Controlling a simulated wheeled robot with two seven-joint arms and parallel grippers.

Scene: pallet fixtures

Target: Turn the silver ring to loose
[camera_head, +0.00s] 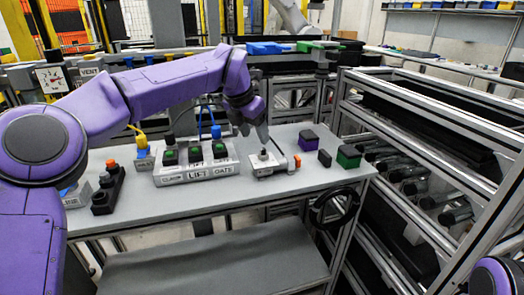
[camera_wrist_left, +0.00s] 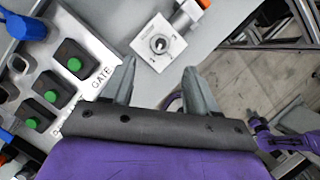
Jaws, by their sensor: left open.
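The silver ring (camera_head: 264,155) sits on top of a small square metal block on the bench, right of the labelled button box. In the left wrist view the ring (camera_wrist_left: 160,44) shows as a round collar with a dark centre on the block. My left gripper (camera_head: 255,135) hangs just above and behind it in the head view. In the left wrist view the two fingers of this gripper (camera_wrist_left: 159,64) are spread apart with nothing between them, and the ring lies just beyond the tips, apart from them. My right gripper is not in view.
The button box (camera_head: 196,172), marked LIFT and GATE, stands left of the ring. An orange-ended fitting (camera_head: 294,162) joins the block's right side. The bench front (camera_head: 230,197) is clear.

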